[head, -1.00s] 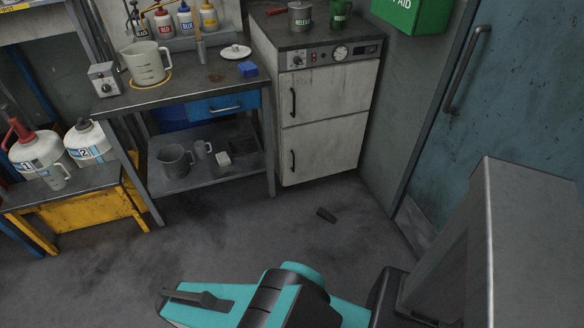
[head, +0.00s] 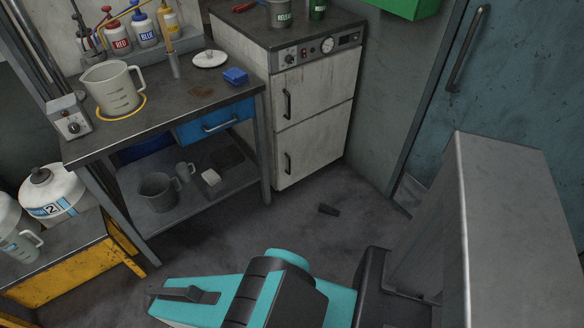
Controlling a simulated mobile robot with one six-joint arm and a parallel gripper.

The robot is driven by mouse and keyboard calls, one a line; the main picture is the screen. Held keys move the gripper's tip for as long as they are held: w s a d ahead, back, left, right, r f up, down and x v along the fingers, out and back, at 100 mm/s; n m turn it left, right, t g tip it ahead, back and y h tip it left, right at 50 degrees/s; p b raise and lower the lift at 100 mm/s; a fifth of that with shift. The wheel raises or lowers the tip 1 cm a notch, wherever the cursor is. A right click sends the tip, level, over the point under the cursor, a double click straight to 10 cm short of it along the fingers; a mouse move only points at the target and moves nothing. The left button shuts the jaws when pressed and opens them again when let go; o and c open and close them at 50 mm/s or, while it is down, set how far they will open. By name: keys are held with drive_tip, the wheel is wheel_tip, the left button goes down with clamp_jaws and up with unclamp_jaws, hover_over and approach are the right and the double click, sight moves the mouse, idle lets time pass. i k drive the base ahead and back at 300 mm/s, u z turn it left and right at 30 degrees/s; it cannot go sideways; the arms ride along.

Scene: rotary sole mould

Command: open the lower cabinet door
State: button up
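The lower cabinet door (head: 315,145) is a worn pale grey panel on the front of the cabinet at the back middle. It is shut. Its dark vertical handle (head: 288,163) is at the door's left edge. The upper door (head: 318,95), also shut, has a similar handle (head: 287,104) on its left. My teal and black arm crosses the bottom of the view, well short of the cabinet. I cannot make out gripper fingers in this view.
A workbench (head: 130,128) with a blue drawer (head: 214,123) stands left of the cabinet. A blue door (head: 500,95) is at the right. The floor between my arm and the cabinet is otherwise clear.

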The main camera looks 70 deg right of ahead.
sight(305, 147)
drive_tip(key=z, duration=0.45)
drive_tip(key=i, duration=0.65)
drive_tip(key=z, duration=0.95)
drive_tip(key=i, duration=0.6)
drive_tip(key=z, duration=0.25)
